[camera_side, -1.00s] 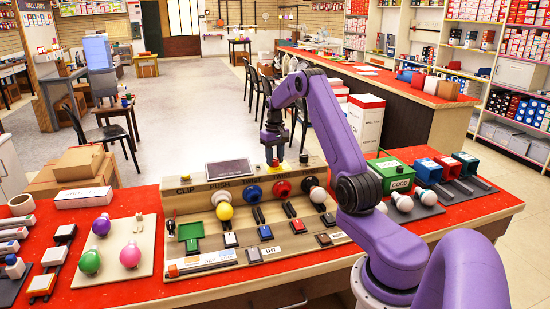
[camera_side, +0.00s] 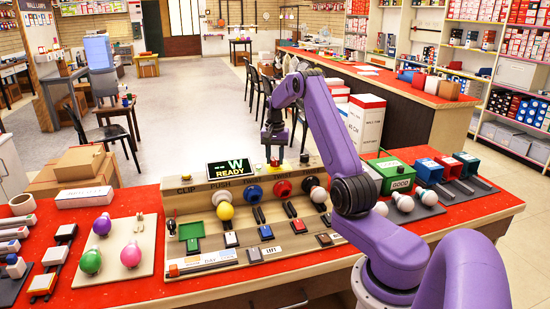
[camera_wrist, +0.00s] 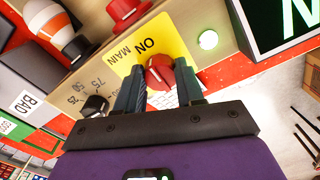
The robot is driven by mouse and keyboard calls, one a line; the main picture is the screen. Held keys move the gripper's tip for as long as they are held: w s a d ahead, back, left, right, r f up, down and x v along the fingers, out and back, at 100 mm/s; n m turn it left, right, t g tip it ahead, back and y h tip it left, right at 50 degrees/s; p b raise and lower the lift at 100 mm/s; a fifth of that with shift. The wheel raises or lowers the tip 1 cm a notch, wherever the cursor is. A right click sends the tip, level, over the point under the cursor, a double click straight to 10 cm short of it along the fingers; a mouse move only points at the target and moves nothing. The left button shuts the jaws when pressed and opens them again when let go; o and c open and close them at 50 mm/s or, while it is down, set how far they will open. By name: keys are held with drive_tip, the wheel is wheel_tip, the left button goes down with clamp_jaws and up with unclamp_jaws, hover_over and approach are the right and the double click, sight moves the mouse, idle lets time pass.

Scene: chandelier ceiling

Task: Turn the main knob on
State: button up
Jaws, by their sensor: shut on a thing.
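The main knob (camera_wrist: 160,74) is red and sits on a yellow plate (camera_wrist: 140,48) marked ON and MAIN in the wrist view. My gripper (camera_wrist: 160,82) has a finger on each side of the knob and is shut on it. In the side view my gripper (camera_side: 274,160) is at the top back of the test panel, just right of the display (camera_side: 243,169). The display is lit and reads "-- W READY". A round green lamp (camera_wrist: 208,40) glows beside the yellow plate. The fingers partly hide the knob's sides.
The sloped panel (camera_side: 180,270) carries a row of bulbs and colored sockets, with switches in front. A mat with bulbs (camera_side: 85,277) lies left. A green GOOD box (camera_side: 391,174) and blue and red bins stand right. Cardboard boxes (camera_side: 80,160) are behind left.

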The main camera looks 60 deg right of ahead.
sight(275, 159)
drive_tip(key=shift+d+r, duration=0.1)
drive_tip(key=shift+r, duration=0.05)
drive_tip(key=o, duration=1)
drive_tip(key=shift+o, duration=0.2)
wheel_tip(275, 159, up, 17)
drive_tip(key=shift+r, duration=0.15)
idle(0.4)
